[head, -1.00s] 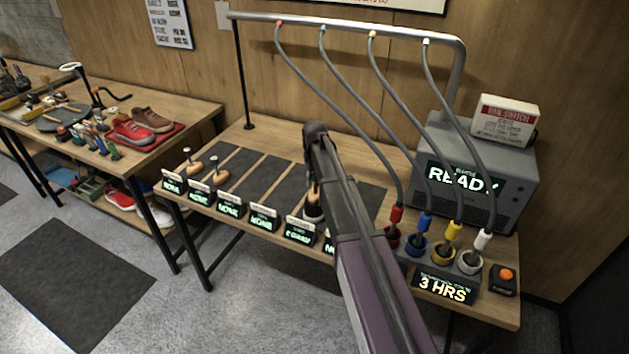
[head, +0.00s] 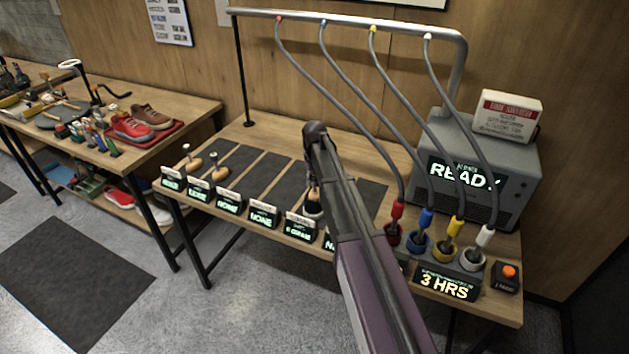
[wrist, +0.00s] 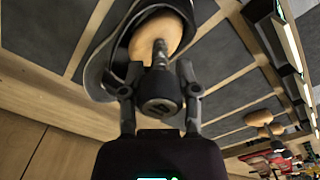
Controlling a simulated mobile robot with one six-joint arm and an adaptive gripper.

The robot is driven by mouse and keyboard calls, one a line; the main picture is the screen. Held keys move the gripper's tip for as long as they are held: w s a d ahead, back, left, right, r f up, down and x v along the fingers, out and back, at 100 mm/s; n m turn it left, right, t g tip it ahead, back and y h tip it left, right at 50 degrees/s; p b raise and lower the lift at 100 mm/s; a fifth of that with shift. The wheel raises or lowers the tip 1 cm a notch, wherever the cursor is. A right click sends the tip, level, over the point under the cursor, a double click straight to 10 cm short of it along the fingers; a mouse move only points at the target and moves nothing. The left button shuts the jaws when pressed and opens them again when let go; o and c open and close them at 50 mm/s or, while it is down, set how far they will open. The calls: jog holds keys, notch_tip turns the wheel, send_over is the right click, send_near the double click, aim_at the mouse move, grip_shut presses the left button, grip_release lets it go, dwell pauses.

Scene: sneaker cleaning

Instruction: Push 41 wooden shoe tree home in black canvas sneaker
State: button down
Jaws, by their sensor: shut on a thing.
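The wooden shoe tree (wrist: 168,33) shows in the wrist view as a pale wooden body with a metal stem and a dark round knob. It sits in the opening of the black canvas sneaker (wrist: 98,75), whose dark collar and pale edge curve around it. My gripper (wrist: 158,88) has its two fingers on either side of the knob and is shut on it. In the head view, my arm hides most of the sneaker (head: 313,211). How deep the tree sits cannot be told.
Two other shoe trees (head: 193,162) (head: 220,173) stand on dark mats at the left of the bench (head: 262,131). Lit signs (head: 229,202) line the front edge. Hoses (head: 375,140) hang to the right, near a grey box reading READY (head: 505,195).

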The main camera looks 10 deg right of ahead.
jog(key=shift+f+b, duration=1.4)
jog(key=shift+f, duration=0.1)
jog(key=shift+c, duration=1.3)
grip_release()
jog(key=shift+r, duration=0.25)
notch_tip(320, 180, up, 12)
jog(key=p, duration=1.2)
jog(key=shift+f, duration=0.25)
jog(key=s+f+m+b, duration=0.1)
jog(key=s+f+b, duration=0.1)
jog(key=s, duration=1.2)
jog(key=s+f+b, duration=0.2)
jog(key=s, duration=1.2)
jog(key=shift+s+d+f+m, duration=0.2)
jog(key=shift+s+m, duration=0.05)
jog(key=shift+m, duration=0.15)
